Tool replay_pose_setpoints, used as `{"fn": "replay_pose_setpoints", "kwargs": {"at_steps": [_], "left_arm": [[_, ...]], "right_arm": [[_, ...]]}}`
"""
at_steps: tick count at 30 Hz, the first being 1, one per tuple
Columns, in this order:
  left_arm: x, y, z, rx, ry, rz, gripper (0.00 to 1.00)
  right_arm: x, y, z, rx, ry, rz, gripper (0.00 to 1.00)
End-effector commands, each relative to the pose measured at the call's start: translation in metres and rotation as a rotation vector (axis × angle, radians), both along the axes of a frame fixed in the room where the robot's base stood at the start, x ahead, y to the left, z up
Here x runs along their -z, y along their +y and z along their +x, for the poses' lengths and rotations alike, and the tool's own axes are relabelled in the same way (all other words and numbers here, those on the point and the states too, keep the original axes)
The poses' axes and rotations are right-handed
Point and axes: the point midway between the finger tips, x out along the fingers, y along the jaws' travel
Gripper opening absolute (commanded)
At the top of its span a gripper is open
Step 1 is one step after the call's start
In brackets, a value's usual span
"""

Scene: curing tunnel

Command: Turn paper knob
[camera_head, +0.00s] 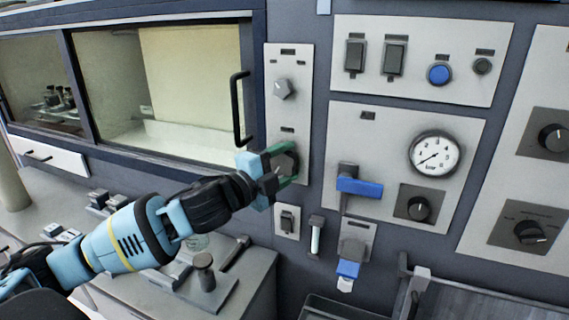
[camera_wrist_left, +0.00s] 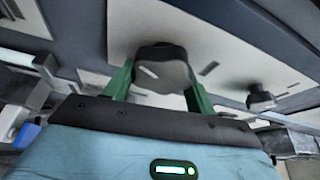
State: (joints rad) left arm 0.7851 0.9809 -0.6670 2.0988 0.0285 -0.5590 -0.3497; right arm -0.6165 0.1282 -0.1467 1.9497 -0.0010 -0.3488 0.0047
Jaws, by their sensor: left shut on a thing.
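A dark grey lobed knob (camera_head: 286,164) sits low on a narrow light grey vertical plate (camera_head: 302,75) on the dark panel. My left gripper (camera_head: 283,166) reaches it from the left and is shut on it, with a green finger on each side. In the left wrist view the same knob (camera_wrist_left: 163,68) stands between the two green fingers of the gripper (camera_wrist_left: 158,85). A lighter grey knob (camera_head: 284,89) sits higher on the same plate; a small knob shows at the right in the left wrist view (camera_wrist_left: 260,98). The label lettering is too small to read. My right gripper is not in view.
A black door handle (camera_head: 238,108) stands out just left of the plate. A blue lever (camera_head: 359,187), a gauge (camera_head: 435,154) and a switch (camera_head: 287,220) are to the right and below. A bench (camera_head: 245,270) with fixtures lies under my left arm.

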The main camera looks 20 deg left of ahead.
Motion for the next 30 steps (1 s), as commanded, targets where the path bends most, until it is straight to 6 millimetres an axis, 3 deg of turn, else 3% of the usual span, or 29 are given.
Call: {"fn": "replay_pose_setpoints", "kwargs": {"at_steps": [18,19,23,30], "left_arm": [[-0.0001,-0.0007,-0.0001,0.002,0.0,0.041,0.33],[-0.0001,-0.0007,-0.0001,0.002,0.0,0.041,0.6],[0.0,-0.0006,-0.0001,0.001,0.001,0.04,0.77],[0.0002,-0.0005,-0.0001,0.001,0.002,0.039,0.78]], "right_arm": [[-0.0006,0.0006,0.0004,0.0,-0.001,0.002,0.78],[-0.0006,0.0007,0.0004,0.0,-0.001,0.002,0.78],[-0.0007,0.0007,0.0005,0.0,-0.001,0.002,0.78],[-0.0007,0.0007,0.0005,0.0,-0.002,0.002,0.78]]}}
